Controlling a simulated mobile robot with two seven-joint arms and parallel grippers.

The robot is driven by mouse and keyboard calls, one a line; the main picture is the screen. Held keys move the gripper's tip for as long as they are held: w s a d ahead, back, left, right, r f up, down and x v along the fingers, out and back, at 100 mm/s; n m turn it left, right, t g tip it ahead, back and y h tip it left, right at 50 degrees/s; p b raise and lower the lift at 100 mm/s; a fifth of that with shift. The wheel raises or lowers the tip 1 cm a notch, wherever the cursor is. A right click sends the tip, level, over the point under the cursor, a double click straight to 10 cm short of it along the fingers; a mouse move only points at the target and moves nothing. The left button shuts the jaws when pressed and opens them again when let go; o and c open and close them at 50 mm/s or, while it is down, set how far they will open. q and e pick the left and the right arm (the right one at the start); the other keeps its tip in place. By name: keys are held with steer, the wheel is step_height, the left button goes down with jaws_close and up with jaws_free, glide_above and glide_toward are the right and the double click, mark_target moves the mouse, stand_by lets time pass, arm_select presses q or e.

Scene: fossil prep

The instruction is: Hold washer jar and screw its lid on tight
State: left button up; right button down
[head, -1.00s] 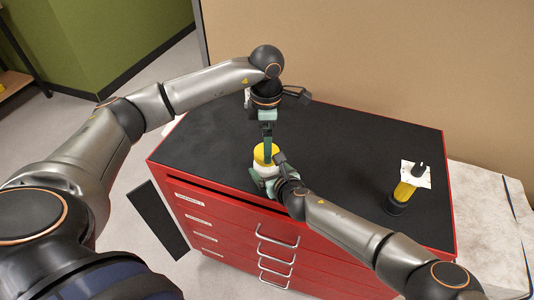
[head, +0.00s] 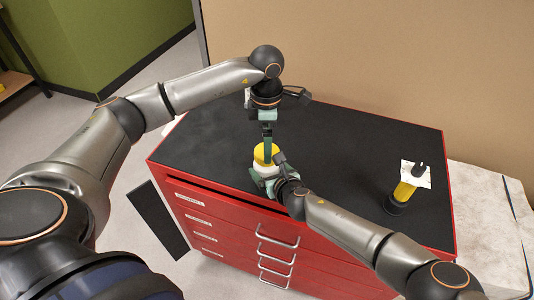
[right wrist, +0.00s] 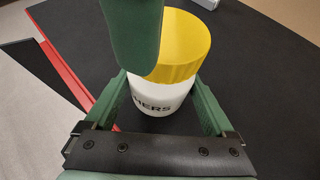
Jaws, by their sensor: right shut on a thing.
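The washer jar (right wrist: 160,98) is white with dark lettering partly showing in the right wrist view, and stands upright near the front edge of the cabinet top. Its yellow ribbed lid (right wrist: 183,47) sits on its mouth; how tightly cannot be seen. In the head view the lid (head: 265,153) shows above the white body (head: 263,170). My right gripper (head: 264,176) is shut on the jar's body, one finger on each side. My left gripper (head: 267,145) points down at the lid from above. A green finger of it hides part of the lid in the wrist view; its opening is unclear.
The red drawer cabinet has a black top (head: 340,150) with wide free room right of the jar. A yellow and black object (head: 402,193) with a white card stands near its right end. A beige wall rises behind.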

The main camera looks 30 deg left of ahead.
mark_target(259, 150)
arm_select(q)
steer(key=shift+f, duration=1.5)
jaws_close()
